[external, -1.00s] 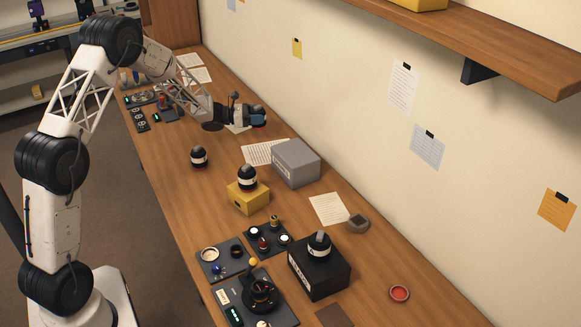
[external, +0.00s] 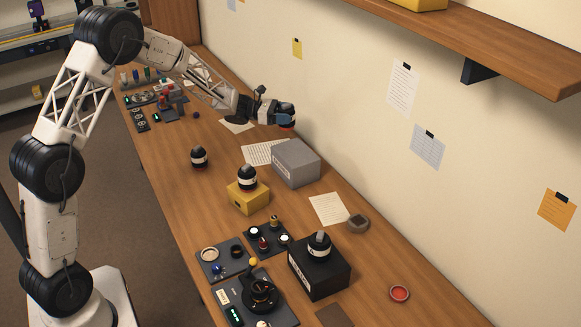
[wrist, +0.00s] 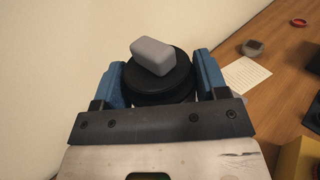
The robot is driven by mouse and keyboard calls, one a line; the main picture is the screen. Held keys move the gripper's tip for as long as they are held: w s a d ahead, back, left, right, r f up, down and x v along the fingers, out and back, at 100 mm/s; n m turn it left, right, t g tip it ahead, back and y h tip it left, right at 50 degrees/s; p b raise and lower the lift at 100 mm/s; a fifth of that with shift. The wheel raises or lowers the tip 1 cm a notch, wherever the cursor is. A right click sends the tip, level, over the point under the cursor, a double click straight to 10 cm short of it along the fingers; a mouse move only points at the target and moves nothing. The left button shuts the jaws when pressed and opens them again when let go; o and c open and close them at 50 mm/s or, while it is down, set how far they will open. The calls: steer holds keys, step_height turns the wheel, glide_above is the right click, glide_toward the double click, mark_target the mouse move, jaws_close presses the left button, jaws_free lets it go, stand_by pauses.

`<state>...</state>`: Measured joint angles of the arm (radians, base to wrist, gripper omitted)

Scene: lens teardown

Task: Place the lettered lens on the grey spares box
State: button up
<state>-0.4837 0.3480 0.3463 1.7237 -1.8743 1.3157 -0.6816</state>
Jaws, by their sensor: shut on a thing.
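My gripper (external: 281,117) is shut on a black round lens (wrist: 163,88) with a grey block-shaped top, held between the blue fingers in the wrist view. In the external view the held lens (external: 289,113) is in the air near the wall, just beyond the grey spares box (external: 297,163). The box stands on the table against the wall side, and its top is bare. No lettering is legible on the held lens. The box is mostly or wholly hidden in the wrist view.
Similar lenses stand on the bare table (external: 199,157), on a yellow box (external: 247,178) and on a black box (external: 319,245). Control panels (external: 222,258) lie at the front. Papers lie beside the grey box. A wooden shelf (external: 490,40) juts from the wall.

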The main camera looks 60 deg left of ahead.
step_height(320, 180, up, 3)
steer(key=m+g+h, duration=0.1)
glide_above(295, 152)
steer(key=shift+f, duration=0.2)
steer(key=shift+f, duration=3.1)
steer(key=shift+f, duration=1.9)
steer(key=shift+f, duration=0.25)
steer(key=shift+f, duration=0.35)
